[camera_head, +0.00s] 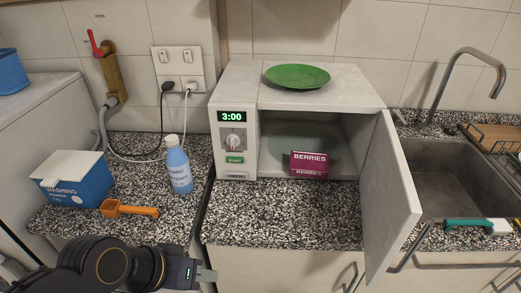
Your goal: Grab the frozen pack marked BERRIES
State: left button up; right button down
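The BERRIES pack (309,164) is a small dark pink box with white lettering. It stands upright at the front of the microwave (239,85), whose door (389,200) is swung open to the right. A round glass plate (284,142) shows behind the pack inside. My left gripper (207,274) is at the bottom edge of the view, in front of the counter, below and left of the pack and well apart from it. I cannot tell whether its fingers are open or shut. My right gripper is not in view.
A green plate (297,76) lies on top of the microwave. On the left counter are a blue bottle (178,165), a washing powder box (79,181) and an orange scoop (128,209). A sink (452,177) is right of the open door. The counter before the microwave (285,214) is clear.

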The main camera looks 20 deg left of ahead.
aim_at(308, 164)
jog(key=j+z, duration=0.35)
jog(key=j, duration=0.35)
jog(key=j+z, duration=0.35)
jog(key=j, duration=0.35)
jog(key=z, duration=1.3)
jog(key=k+l, duration=0.05)
